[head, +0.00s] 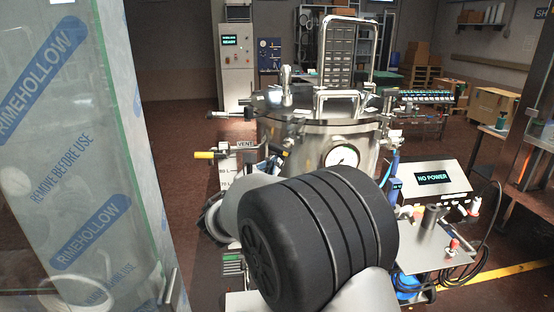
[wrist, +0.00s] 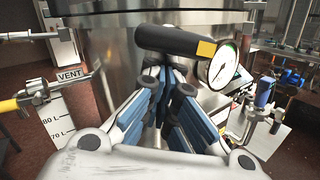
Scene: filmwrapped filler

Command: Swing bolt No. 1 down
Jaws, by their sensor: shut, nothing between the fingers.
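The steel vessel (head: 300,140) stands ahead with its lid on. An upright metal fitting (head: 286,84) at the lid's left rim looks like a swing bolt, and another (head: 386,105) shows at the right rim. I can read no bolt numbers. In the wrist view my gripper (wrist: 166,86) is shut and empty, its blue-sided fingers pointing at the vessel wall (wrist: 115,55). A black cylindrical handle (wrist: 170,40) with a yellow band lies across the view just beyond the fingertips; I cannot tell whether they touch. My arm hides the gripper in the head view.
A pressure gauge (head: 342,157) is on the vessel front. A yellow-handled vent valve (head: 207,155) sticks out left. A NO POWER box (head: 432,180) and cables stand right. A film-wrapped glass panel (head: 70,150) fills the left side.

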